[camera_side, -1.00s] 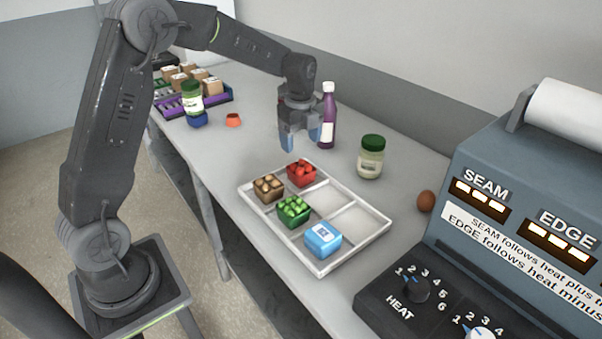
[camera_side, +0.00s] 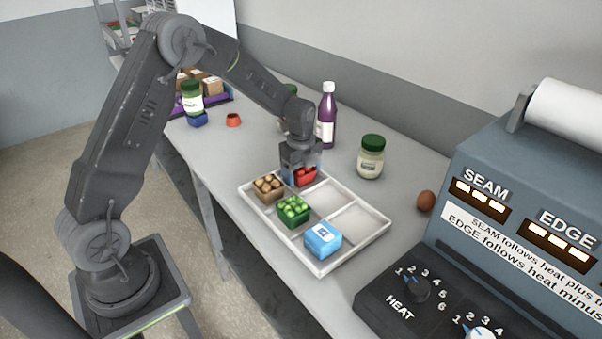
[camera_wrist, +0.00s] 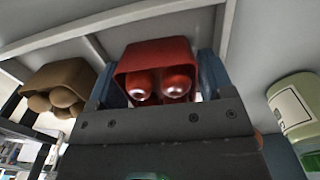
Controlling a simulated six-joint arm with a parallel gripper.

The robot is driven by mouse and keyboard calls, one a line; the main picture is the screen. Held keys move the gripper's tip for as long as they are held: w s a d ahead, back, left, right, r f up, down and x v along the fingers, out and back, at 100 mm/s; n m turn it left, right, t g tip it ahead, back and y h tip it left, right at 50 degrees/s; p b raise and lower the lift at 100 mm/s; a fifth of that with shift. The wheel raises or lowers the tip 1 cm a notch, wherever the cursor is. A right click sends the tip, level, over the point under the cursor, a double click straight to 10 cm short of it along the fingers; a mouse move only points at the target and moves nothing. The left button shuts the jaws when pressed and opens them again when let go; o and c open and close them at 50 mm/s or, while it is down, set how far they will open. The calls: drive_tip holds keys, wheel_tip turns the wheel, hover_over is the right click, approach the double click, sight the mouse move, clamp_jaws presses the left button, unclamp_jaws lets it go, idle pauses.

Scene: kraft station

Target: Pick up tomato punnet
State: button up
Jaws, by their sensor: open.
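The tomato punnet (camera_side: 306,177) is a small red box of red tomatoes in the back compartment of the white divided tray (camera_side: 338,259). It also shows in the wrist view (camera_wrist: 160,58), with tomatoes visible inside. My gripper (camera_side: 301,174) is lowered over the punnet and partly hides it in the side view. In the wrist view, its blue fingers (camera_wrist: 162,85) stand on either side of the red box. The gripper is open; whether the fingers touch the punnet's sides cannot be told.
The tray also holds a brown punnet (camera_side: 268,187), a green punnet (camera_side: 293,209) and a blue tub (camera_side: 323,239). Two compartments at right are empty.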

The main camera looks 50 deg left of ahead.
drive_tip(key=shift+c, duration=0.2)
drive_tip(key=c, duration=0.7)
drive_tip(key=shift+o, duration=0.2)
drive_tip(key=shift+r, duration=0.2)
